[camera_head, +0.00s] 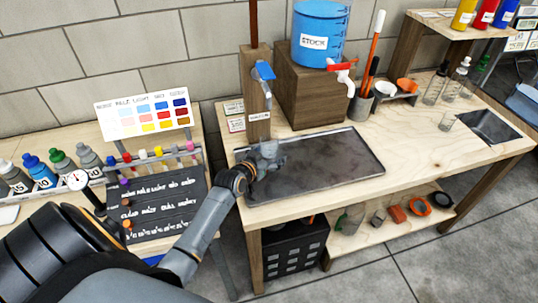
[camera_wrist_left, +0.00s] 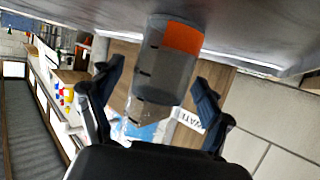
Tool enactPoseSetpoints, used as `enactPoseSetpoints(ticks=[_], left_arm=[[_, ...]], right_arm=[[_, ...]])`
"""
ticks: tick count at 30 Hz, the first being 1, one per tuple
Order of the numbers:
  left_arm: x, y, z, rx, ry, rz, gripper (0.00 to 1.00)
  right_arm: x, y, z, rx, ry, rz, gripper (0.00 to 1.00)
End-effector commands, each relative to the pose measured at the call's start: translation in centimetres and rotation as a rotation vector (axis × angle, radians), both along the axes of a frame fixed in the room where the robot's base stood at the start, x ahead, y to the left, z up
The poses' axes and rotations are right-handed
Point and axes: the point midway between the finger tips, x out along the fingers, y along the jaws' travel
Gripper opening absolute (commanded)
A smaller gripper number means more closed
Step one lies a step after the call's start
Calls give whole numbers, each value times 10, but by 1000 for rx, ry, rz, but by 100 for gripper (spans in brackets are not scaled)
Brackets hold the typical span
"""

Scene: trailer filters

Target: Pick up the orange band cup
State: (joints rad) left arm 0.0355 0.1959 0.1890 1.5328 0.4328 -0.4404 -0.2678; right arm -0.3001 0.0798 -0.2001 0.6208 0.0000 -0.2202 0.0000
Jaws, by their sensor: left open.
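The orange band cup (camera_wrist_left: 165,72), a clear grey cylinder with dark marks and an orange patch, shows in the left wrist view. It stands on the dark tray, which appears at the top of that tilted view. My left gripper (camera_wrist_left: 158,84) is open, with one finger to each side of the cup in that picture; I cannot tell whether they touch it. In the head view my left gripper (camera_head: 268,156) is over the left end of the dark tray (camera_head: 335,165), and I cannot make out the cup there. My right gripper is not in view.
A wooden post with a blue tap (camera_head: 264,71) rises behind my left gripper. A blue stock tank (camera_head: 320,35) with a red-handled tap (camera_head: 342,66) sits on a wooden block. Clear bottles (camera_head: 435,83) stand at right. The tray's right part is bare.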

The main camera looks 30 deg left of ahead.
Motion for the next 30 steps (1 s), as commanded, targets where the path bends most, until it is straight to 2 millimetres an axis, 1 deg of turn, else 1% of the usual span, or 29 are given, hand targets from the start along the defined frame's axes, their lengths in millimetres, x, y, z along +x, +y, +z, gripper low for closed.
enactPoseSetpoints(ticks=[1, 2, 3, 5, 6, 8, 9, 11, 12, 23, 30], left_arm=[[0, 0, 0, 0, 0, 0, 79], [0, 0, 0, 0, 0, 0, 77], [0, 0, 0, 0, 0, 0, 69], [0, 0, 0, 0, 0, 0, 56], [0, 0, 0, 0, 0, 0, 48], [-1, 0, 0, 0, 1, 0, 36], [-1, 0, 0, 0, 1, 0, 28], [-1, 0, 0, 0, 1, 0, 16], [0, 0, 1, 1, -1, 0, 14], [0, 0, 2, 1, -1, 0, 13], [0, 0, 14, 1, -3, 0, 13]], right_arm=[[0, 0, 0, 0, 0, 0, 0], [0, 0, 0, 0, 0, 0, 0], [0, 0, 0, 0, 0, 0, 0], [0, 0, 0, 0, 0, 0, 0], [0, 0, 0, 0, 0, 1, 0], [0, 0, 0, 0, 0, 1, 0], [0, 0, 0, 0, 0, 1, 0], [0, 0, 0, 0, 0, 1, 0], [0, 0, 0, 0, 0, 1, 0], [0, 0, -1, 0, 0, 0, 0], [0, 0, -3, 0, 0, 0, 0]])
